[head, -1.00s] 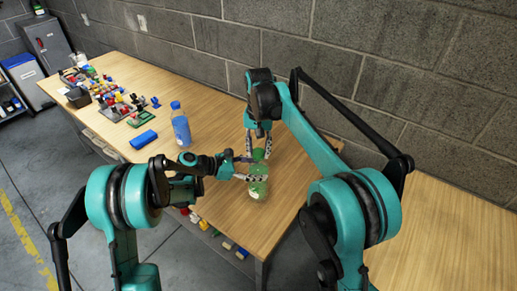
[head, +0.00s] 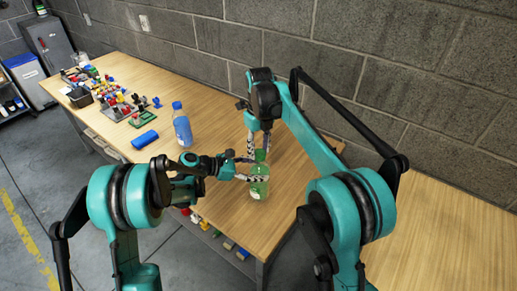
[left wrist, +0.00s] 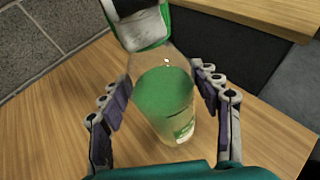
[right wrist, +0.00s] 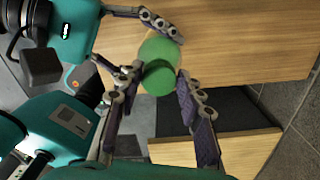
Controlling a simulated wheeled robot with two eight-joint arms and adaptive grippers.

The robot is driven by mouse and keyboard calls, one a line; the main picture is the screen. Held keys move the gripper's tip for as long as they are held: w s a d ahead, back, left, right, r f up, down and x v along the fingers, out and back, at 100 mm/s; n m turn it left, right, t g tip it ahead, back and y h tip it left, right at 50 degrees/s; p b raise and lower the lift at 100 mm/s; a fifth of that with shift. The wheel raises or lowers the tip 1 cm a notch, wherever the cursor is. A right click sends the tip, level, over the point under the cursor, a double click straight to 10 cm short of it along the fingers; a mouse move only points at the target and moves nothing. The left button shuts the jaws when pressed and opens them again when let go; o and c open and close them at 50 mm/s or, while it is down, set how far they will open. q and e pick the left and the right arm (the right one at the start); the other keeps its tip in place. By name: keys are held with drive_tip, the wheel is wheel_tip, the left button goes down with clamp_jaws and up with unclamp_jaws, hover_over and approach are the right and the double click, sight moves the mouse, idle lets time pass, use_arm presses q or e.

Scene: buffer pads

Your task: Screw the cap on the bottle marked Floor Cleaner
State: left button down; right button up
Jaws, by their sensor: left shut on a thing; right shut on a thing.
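A clear bottle with green liquid (head: 260,188) stands upright near the table's front edge, with a pale label too small to read. My left gripper (head: 257,170) comes from the left and is shut around the bottle's upper part; the left wrist view shows the bottle (left wrist: 163,105) between its fingers. My right gripper (head: 259,151) points down from above, shut on the green cap (right wrist: 159,78) over the bottle's mouth. Whether the cap is seated on the thread is hidden by the fingers.
A blue bottle (head: 182,127) stands farther left on the table, with a blue block (head: 145,138) beside it. Several coloured bricks and a dark bin (head: 80,97) are at the far left end. The stone wall runs behind; the table right of the bottle is clear.

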drive_tip(key=shift+m, duration=0.6)
drive_tip(key=o, duration=0.7)
drive_tip(key=shift+r, duration=2.25)
drive_tip(key=shift+c, duration=0.3)
